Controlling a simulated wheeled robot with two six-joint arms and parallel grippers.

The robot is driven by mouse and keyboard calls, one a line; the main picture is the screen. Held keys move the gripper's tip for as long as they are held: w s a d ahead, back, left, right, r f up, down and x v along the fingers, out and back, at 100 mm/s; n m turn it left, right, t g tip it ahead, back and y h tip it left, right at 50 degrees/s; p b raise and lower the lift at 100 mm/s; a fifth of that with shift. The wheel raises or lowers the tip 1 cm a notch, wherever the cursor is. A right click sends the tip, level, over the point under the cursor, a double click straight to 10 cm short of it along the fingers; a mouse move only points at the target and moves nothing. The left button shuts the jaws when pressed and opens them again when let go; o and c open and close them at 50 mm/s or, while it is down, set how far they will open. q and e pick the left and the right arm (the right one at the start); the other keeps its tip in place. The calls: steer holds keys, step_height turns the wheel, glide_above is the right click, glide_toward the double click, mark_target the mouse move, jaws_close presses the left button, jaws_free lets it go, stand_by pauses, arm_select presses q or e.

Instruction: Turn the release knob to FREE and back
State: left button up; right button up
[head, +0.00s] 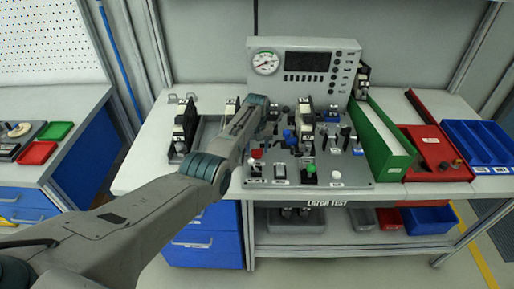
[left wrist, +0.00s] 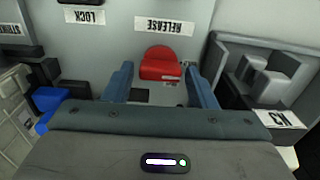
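In the left wrist view a red release knob (left wrist: 160,64) sits on the grey panel by an upside-down RELEASE label (left wrist: 165,26). My left gripper (left wrist: 158,72) is open, one finger on each side of the knob, with a visible gap on both sides. I cannot tell whether the tips are level with the knob or above it. In the head view my left gripper (head: 264,105) is over the left part of the control panel (head: 310,178), and my arm hides what lies under it. My right gripper is not in view.
Close by in the left wrist view are a blue part (left wrist: 47,98), a LOCK label (left wrist: 84,17) and a grey block fixture (left wrist: 262,80). In the head view a gauge console (head: 305,70) stands behind, with a green tray (head: 385,145) and blue bin (head: 480,143) to the right.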

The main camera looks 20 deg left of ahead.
mark_target(257, 149)
arm_select(q)
steer(key=shift+o, duration=0.6)
step_height(257, 149, up, 11)
steer(key=b, duration=0.2)
steer(key=shift+f, duration=0.15)
